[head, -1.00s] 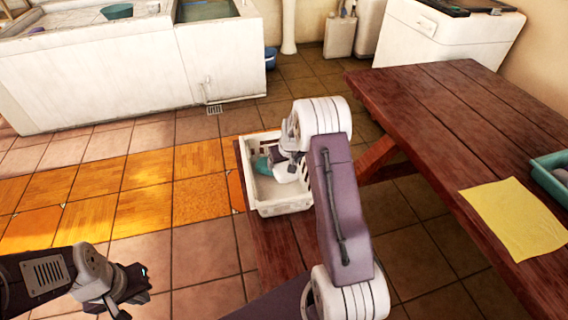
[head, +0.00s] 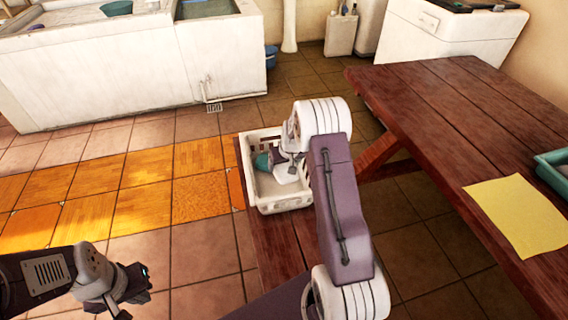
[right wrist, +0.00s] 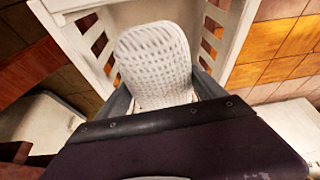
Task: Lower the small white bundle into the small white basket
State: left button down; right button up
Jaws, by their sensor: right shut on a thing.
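The small white basket (head: 278,205) stands on a low wooden bench in the head view. Its slatted walls also show in the right wrist view (right wrist: 240,45). My right gripper (head: 290,165) reaches down inside its rim and is shut on the small white bundle (right wrist: 155,55), which has a woven texture. The bundle shows partly in the head view (head: 284,177), within the basket's outline. I cannot tell whether it touches the floor of the basket. A teal item (head: 262,161) shows beside it. My left gripper (head: 138,284) is at the lower left, away from the basket; its jaw gap is unclear.
A wooden table (head: 440,110) stands on the right with a yellow cloth (head: 515,215) and a teal tray (head: 550,170). The low bench (head: 265,240) extends toward me. A white washbasin (head: 130,75) stands at the back left. The tiled floor on the left is clear.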

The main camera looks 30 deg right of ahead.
aim_at(287, 183)
jog(key=shift+f+b, duration=4.2)
jog(key=shift+f, duration=1.45)
jog(key=shift+f+b, duration=1.75)
jog(key=shift+f, duration=0.35)
jog(key=o, duration=1.5)
jog(key=p+v, duration=0.3)
jog(key=v, duration=0.6)
jog(key=shift+p, duration=0.35)
